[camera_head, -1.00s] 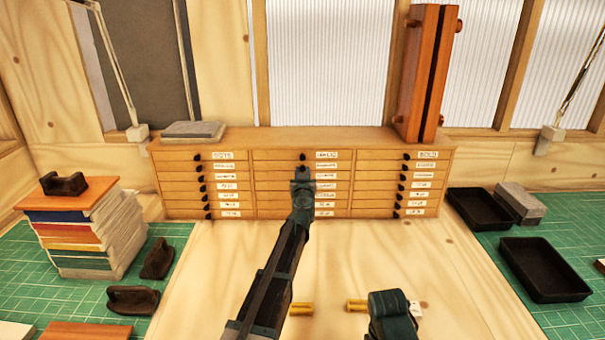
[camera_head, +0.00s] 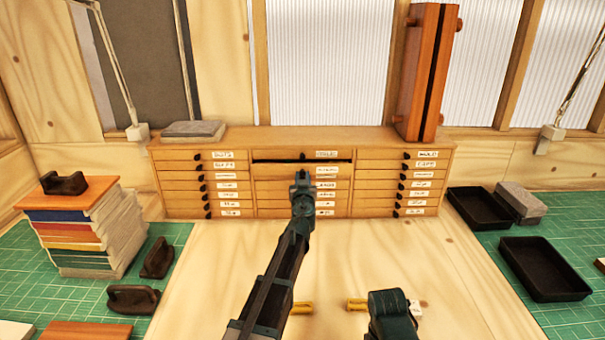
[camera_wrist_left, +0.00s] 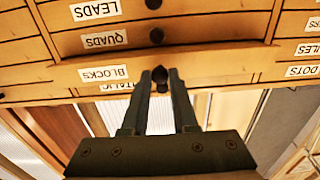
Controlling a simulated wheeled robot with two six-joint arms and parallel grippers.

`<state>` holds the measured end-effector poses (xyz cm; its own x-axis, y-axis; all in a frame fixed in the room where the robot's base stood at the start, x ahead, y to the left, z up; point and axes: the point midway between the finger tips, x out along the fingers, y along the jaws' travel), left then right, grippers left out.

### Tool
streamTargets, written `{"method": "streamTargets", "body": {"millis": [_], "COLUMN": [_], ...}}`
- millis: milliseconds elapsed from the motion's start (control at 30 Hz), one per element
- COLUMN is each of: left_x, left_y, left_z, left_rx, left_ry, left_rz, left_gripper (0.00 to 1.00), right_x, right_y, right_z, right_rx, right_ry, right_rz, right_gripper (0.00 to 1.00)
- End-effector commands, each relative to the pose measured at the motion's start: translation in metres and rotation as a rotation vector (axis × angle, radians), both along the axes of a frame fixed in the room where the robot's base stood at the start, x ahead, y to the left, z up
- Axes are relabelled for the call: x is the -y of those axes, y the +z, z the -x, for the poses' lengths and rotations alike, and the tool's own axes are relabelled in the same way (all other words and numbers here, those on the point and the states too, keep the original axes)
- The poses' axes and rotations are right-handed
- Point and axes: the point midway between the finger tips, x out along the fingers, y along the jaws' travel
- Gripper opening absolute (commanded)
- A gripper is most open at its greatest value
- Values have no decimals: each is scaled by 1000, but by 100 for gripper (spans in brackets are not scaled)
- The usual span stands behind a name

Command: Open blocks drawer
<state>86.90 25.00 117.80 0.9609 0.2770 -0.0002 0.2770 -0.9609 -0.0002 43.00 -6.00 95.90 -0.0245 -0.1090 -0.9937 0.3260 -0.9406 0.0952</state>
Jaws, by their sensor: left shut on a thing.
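The blocks drawer (camera_head: 274,171) is the second from the top in the middle column of the wooden cabinet (camera_head: 250,140). A dark gap shows above its front, so it stands partly out. In the left wrist view its front (camera_wrist_left: 215,67) carries the label BLOCKS and a small dark knob (camera_wrist_left: 160,74). My left gripper (camera_head: 302,176) is at the drawer's front. In the left wrist view its fingers (camera_wrist_left: 161,80) are shut on the knob.
A wooden press (camera_head: 425,75) and a grey slab (camera_head: 193,129) stand on the cabinet. Stacked books (camera_head: 85,235) are on the left. Black trays (camera_head: 545,268) lie on the right. Brass pieces (camera_head: 301,308) lie near the front. The bench before the cabinet is mostly clear.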

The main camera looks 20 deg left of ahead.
Motion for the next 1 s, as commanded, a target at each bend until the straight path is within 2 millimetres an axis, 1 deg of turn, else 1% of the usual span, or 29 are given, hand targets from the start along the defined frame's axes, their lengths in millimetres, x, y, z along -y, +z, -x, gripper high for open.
{"method": "streamTargets", "body": {"millis": [33,100,200,300,400,633,667,800,1000], "left_x": [5,11,19,24,25,25,25,25,25], "left_y": [0,0,0,0,0,0,0,0,0], "left_z": [21,41,69,85,89,87,87,87,87], "left_rx": [0,0,0,0,0,0,0,0,0], "left_ry": [-2,-3,-2,-2,-1,-1,-1,-1,-1], "left_rz": [0,1,1,1,1,0,0,0,0], "left_gripper": [0,0,0,0,0,0,30,56,56], "right_x": [0,0,0,0,0,0,0,0,0], "right_y": [0,0,0,0,0,0,0,0,0], "right_z": [0,0,0,0,0,0,0,0,0], "right_rx": [0,0,0,0,0,0,0,0,0], "right_ry": [0,0,0,0,0,0,0,0,0], "right_rz": [0,0,0,0,0,0,0,0,0], "right_gripper": [50,50,50,50,50,50,50,50,50]}}
